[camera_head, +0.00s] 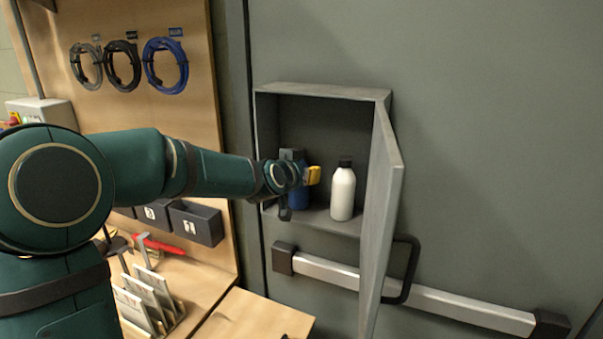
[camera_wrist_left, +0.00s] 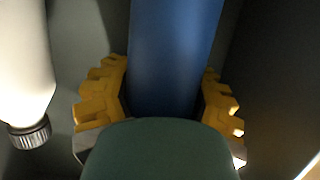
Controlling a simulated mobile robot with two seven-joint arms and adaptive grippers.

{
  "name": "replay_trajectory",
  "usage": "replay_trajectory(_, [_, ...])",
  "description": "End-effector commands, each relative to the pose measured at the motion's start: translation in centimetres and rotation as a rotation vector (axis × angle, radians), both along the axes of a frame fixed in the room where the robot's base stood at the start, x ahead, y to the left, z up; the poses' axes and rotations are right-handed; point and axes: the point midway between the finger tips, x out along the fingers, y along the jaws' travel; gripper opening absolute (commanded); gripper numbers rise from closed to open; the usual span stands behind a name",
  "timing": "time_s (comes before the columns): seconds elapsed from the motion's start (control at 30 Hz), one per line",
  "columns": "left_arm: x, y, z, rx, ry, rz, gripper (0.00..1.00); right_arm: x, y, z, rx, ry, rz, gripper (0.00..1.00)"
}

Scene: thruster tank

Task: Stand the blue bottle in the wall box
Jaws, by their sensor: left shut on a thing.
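The grey wall box (camera_head: 325,90) hangs on the grey door with its own door (camera_head: 383,215) swung open to the right. My left gripper (camera_head: 311,176) reaches into the box from the left. It is shut on the blue bottle (camera_head: 299,198), which is inside the left part of the box and partly hidden by the gripper. In the left wrist view the blue bottle (camera_wrist_left: 172,50) lies between the yellow finger pads (camera_wrist_left: 165,98). I cannot tell whether its base touches the box floor. My right gripper is not in view.
A white bottle (camera_head: 342,192) with a black cap stands in the box just right of the gripper; it also shows in the left wrist view (camera_wrist_left: 22,60). A push bar (camera_head: 440,302) crosses below the box. A wooden bench (camera_head: 250,318) is at lower left.

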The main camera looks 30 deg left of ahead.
Motion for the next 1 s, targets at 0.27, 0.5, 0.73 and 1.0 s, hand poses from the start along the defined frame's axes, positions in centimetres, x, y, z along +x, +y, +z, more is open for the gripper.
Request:
replay_trajectory(0.27, [0.0, 0.0, -0.3, 0.0, 0.001, 0.0, 0.84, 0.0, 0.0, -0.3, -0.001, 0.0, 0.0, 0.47])
replay_trajectory(0.5, [0.0, 0.0, -0.3, 0.0, 0.001, 0.0, 0.84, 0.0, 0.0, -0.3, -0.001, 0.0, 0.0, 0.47])
replay_trajectory(0.73, [-1.2, 0.0, 0.6, 0.001, -0.002, 0.001, 0.84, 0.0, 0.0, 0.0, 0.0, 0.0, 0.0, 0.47])
replay_trajectory(1.0, [-6.1, -0.3, 2.2, 0.0, -0.002, 0.0, 0.84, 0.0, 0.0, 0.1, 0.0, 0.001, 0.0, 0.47])
